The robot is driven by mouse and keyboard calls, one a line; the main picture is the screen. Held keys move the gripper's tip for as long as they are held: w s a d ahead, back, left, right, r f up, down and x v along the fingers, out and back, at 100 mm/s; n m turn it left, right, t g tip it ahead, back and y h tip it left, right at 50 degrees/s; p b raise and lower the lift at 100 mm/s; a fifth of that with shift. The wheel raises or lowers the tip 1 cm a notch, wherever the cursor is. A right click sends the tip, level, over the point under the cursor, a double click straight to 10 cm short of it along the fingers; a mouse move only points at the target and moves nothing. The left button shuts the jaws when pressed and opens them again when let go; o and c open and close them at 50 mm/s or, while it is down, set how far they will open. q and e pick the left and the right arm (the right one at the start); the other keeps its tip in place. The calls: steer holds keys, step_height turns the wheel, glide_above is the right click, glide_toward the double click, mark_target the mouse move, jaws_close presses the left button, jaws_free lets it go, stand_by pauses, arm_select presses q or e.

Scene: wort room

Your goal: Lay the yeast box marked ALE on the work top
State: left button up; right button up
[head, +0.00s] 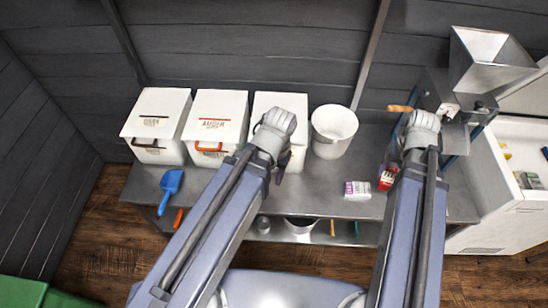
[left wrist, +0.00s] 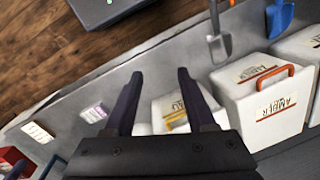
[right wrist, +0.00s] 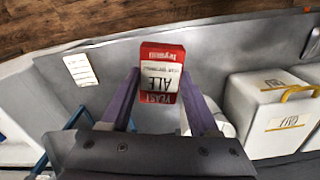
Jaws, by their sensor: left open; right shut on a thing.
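The yeast box marked ALE (right wrist: 160,72), red and white, is between the fingers of my right gripper (right wrist: 158,92). In the head view the red box (head: 387,178) shows just left of my right forearm, over the work top (head: 322,190). I cannot tell whether its underside touches the metal. My right gripper is shut on it; its lettering is upside down in the right wrist view. My left gripper (left wrist: 158,82) is open and empty, by the third white bin, with one dark finger showing in the head view.
A pink-and-white packet (head: 357,190) lies left of the ALE box. A white bucket (head: 334,130) and white lidded bins (head: 155,122) stand along the back. A blue scoop (head: 171,188) lies at the left. A hopper mill (head: 485,60) stands at the right. A white card (right wrist: 80,69) lies flat.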

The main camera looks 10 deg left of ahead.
arm_select(q)
steer(key=o, duration=0.6)
step_height(320, 180, down, 8)
steer(key=b, duration=0.8)
step_height(320, 180, down, 9)
steer(key=b, duration=0.9)
steer(key=shift+f, duration=0.35)
arm_select(e)
steer(key=w+a+f+n, duration=0.1)
steer(key=w+a+f, duration=0.4)
steer(key=f, duration=0.4)
steer(key=w+a+f+n, duration=0.2)
steer(key=w+a+f, duration=0.3)
steer(key=a+f, duration=0.2)
steer(key=shift+w+a+f, duration=0.2)
steer(key=shift+w+f, duration=0.05)
steer(key=shift+f, duration=0.6)
